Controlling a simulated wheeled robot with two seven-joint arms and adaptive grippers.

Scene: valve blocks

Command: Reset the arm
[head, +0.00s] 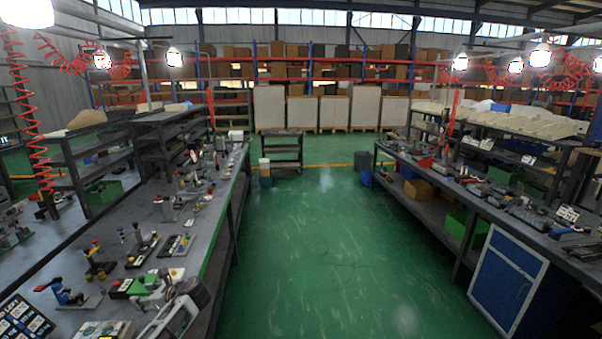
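A blue valve piece (66,294) stands on a plate further left. A valve block with red and yellow parts (97,262) stands behind. My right gripper is not in view.
Several more fittings stand along the left bench. A black panel with white labels (22,318) is at the lower left corner. The right workbench (420,170) carries many parts, with a blue and white cabinet (506,279) at its near end. The green floor (320,240) between is clear.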

